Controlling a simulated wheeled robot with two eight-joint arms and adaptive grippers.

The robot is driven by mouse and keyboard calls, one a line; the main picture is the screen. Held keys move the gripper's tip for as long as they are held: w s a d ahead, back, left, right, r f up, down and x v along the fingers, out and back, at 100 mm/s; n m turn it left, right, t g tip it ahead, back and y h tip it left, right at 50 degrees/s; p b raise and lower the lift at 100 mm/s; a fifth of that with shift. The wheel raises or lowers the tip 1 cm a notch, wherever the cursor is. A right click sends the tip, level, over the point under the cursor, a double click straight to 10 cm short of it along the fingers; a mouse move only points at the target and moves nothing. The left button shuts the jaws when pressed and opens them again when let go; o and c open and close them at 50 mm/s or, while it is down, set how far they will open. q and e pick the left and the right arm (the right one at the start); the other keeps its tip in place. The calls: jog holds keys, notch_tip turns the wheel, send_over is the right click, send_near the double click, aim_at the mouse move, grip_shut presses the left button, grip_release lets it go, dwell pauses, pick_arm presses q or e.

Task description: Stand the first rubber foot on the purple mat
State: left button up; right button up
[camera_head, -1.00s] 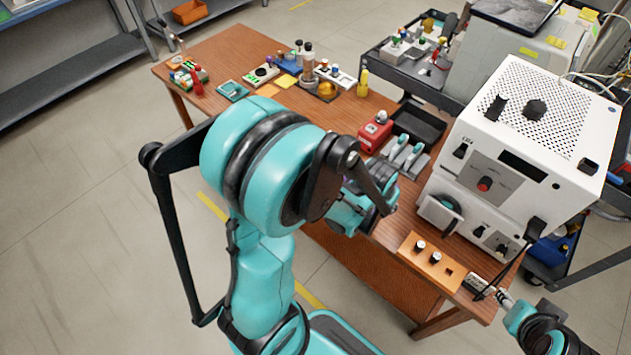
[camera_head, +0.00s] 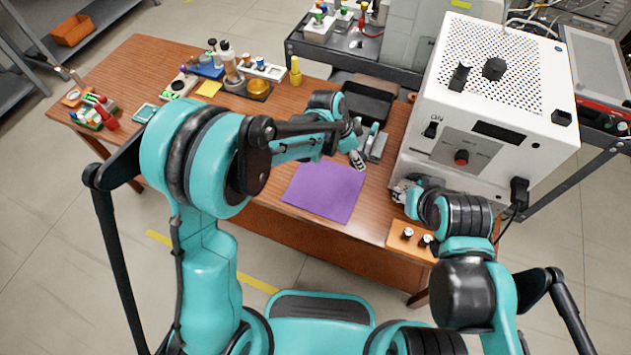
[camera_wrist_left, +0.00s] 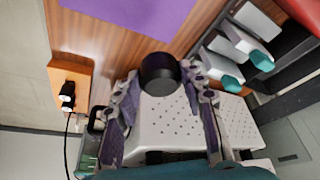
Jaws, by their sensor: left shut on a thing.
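The purple mat (camera_head: 325,190) lies flat and bare on the wooden table, and its edge shows in the left wrist view (camera_wrist_left: 140,18). My left gripper (camera_head: 356,158) is above the table by the mat's upper right corner. In the left wrist view its fingers (camera_wrist_left: 161,88) are shut on a short black cylinder, the rubber foot (camera_wrist_left: 160,72), held off the table. My right gripper (camera_head: 405,192) is at the lower front of the white instrument (camera_head: 490,95); its fingers are too small to read.
An orange-brown block (camera_head: 397,243) with small black-and-white pieces stands at the table's front edge. A grey rack with teal-handled tools (camera_head: 377,143) and a black tray (camera_head: 368,103) lie beyond the left gripper. Small bottles and parts fill the table's far left.

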pick_arm(q)
jog(key=d, duration=0.1)
jog(key=m, duration=0.1)
jog(key=d+m+g, duration=0.1)
jog(key=shift+w+d+f+b, duration=0.25)
jog(key=shift+d+f+b, duration=0.05)
jog(key=shift+b, duration=0.05)
jog(key=b, duration=0.4)
send_over(331, 177)
jog(key=a, duration=0.1)
notch_tip(331, 177, down, 6)
jog(key=shift+s+a+f, duration=0.15)
notch_tip(331, 177, down, 4)
jog(key=shift+f+b, duration=0.1)
jog(key=shift+b, duration=0.85)
pick_arm(e)
notch_tip(331, 177, down, 7)
jog(key=shift+w+a+r, duration=0.2)
jog(key=shift+w, duration=0.15)
jog(key=shift+f, duration=0.1)
pick_arm(q)
jog(key=o, duration=1.2)
jog(key=shift+c, duration=0.2)
